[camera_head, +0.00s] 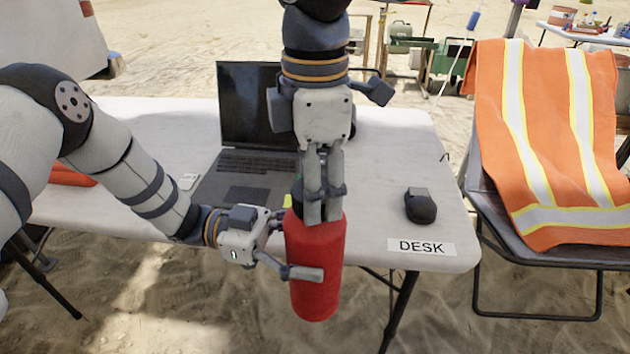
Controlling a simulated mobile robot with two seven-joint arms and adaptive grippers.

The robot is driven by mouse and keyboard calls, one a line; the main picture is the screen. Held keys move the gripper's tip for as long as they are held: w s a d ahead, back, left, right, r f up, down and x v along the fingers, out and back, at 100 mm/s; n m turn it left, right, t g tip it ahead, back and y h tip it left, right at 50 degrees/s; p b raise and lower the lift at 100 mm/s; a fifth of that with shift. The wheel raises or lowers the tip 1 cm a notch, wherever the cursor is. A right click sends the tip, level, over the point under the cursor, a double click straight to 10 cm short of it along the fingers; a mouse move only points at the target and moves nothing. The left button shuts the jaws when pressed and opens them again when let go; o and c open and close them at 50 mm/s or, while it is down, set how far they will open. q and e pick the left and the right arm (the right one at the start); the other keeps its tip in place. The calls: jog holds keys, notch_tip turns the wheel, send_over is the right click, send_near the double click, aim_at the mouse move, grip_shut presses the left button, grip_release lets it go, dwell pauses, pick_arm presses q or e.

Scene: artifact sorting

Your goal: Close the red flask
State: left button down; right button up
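The red flask (315,268) stands upright in the air at the front edge of the desk, its base below the tabletop. My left gripper (287,262) comes in from the left and is shut around the flask's body, with one finger across its front. My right gripper (323,212) points straight down at the flask's top, its fingertips overlapping the upper rim. A dark part (297,193), perhaps the lid, shows beside the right fingers. The fingers hide most of the flask's mouth, so I cannot tell whether they grip the lid or how it sits.
The white desk (390,150) holds an open laptop (245,165) behind the flask and a black mouse (420,206) to the right. A "DESK" label (421,247) is at the front edge. A chair with an orange vest (545,140) stands at right.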

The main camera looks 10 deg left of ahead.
jog(key=shift+c, duration=0.7)
jog(key=m, duration=0.4)
jog(key=shift+m, duration=0.3)
jog(key=m, duration=0.7)
jog(key=o, duration=1.4)
jog(key=shift+c, duration=0.2)
notch_tip(320, 180, up, 12)
